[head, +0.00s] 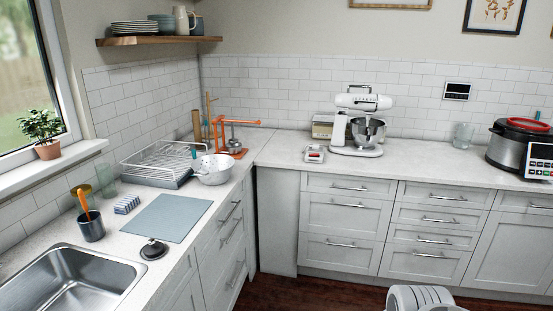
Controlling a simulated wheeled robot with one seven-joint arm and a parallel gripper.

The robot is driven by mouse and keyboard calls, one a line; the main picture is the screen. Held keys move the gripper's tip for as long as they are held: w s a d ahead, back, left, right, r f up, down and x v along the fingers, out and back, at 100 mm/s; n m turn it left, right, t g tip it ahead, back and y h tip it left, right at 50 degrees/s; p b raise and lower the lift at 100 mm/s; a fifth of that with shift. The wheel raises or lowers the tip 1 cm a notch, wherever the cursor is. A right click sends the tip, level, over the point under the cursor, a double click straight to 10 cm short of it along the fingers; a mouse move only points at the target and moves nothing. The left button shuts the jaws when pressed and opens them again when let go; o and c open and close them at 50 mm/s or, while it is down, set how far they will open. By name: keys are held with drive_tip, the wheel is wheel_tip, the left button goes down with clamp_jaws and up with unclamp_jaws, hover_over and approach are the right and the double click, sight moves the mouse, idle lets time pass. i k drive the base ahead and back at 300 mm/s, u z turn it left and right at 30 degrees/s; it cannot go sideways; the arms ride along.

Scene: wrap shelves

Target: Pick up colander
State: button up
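The colander (213,172) is a white bowl with small holes. It stands upright on the left-hand counter, near the inner corner, at the right end of the wire dish rack (165,160). I cannot tell whether it touches the rack. My gripper's fingers are not in view. Only a white and grey rounded part of my own arm shows at the bottom edge, right of the middle, far from the colander.
A blue-grey mat (166,217) and a dark round item (153,250) lie in front of the colander. An orange stand (231,138) is behind it. A sink (68,282) is at the lower left. Dark floor (290,294) shows below the cabinets.

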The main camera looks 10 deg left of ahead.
sight(213, 169)
drive_tip(key=i, duration=2.95)
drive_tip(key=u, duration=3.8)
